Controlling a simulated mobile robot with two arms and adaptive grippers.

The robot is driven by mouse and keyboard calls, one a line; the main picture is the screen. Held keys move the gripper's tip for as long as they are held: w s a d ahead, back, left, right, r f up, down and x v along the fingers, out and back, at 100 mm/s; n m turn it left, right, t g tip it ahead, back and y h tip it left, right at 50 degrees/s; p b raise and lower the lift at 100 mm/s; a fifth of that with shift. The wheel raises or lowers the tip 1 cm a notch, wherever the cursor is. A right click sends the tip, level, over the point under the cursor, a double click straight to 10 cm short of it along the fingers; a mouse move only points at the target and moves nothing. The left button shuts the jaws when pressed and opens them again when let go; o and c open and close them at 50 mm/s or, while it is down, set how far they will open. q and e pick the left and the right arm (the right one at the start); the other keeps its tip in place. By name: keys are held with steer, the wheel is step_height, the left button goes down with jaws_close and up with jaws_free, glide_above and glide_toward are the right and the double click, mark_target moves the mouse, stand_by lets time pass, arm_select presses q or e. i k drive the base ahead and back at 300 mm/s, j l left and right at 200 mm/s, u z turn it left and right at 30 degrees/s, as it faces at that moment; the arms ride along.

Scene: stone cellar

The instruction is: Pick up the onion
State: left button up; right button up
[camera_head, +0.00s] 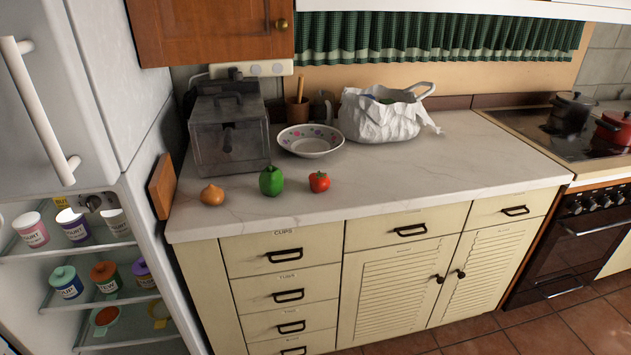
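The onion (212,195) is a small, round, orange-brown bulb. It sits on the pale marble countertop (420,178), near the front edge at the left end. A green pepper (271,181) stands to its right, with a small gap between them. A smaller red pepper or tomato (319,182) stands further right. The onion is in full view and nothing covers it.
A grey metal box (229,139) stands behind the onion. A patterned bowl (310,141) and a white bag (382,118) are behind the vegetables. An open fridge (75,195) with jars is at left. A stove with pots (571,112) is at right. The counter's right front is clear.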

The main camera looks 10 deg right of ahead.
mark_target(212, 195)
steer(key=i+l+u, duration=0.25)
steer(key=l, duration=0.4)
steer(key=i+l+u, duration=0.15)
steer(key=i+l, duration=0.15)
steer(key=i+l+u, duration=0.15)
steer(key=l, duration=0.3)
